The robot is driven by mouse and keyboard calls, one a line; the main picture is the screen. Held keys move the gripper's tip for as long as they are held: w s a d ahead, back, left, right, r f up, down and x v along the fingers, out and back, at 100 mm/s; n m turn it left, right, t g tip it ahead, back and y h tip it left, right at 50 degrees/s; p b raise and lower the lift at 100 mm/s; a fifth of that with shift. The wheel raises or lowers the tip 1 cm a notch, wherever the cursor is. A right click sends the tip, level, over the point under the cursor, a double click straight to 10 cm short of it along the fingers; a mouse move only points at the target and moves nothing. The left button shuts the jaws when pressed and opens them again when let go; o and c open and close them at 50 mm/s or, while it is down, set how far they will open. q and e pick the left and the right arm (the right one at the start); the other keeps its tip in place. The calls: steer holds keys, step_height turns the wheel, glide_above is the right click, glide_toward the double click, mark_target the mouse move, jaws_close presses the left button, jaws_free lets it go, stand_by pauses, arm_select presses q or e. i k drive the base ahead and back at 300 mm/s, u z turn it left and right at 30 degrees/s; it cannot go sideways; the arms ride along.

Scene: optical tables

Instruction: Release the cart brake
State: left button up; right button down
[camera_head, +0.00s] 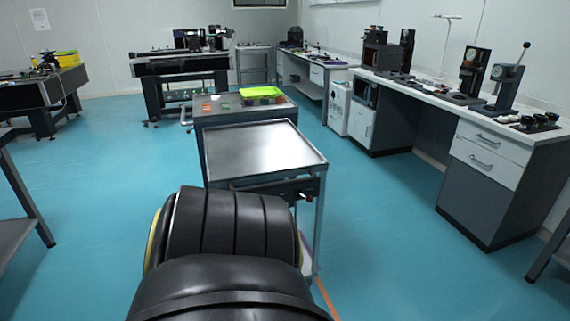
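A metal cart (262,150) with a flat, bare, shiny top and a raised rim stands straight ahead of me. Under its near right corner is a dark bracket with a small lever-like part (306,197) that has a reddish tip. I cannot tell for sure whether this is the brake, or how it is set. My own black body parts fill the bottom middle and hide the cart's lower near side and most of its wheels. Neither of my grippers shows.
A grey table with a yellow-green tray (261,92) and small coloured items stands just behind the cart. A long white-topped bench (520,137) with instruments runs along the right. A dark table edge is at far left. Blue floor (390,220) is clear right of the cart.

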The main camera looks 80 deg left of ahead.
mark_target(309, 198)
steer(key=u, duration=3.05)
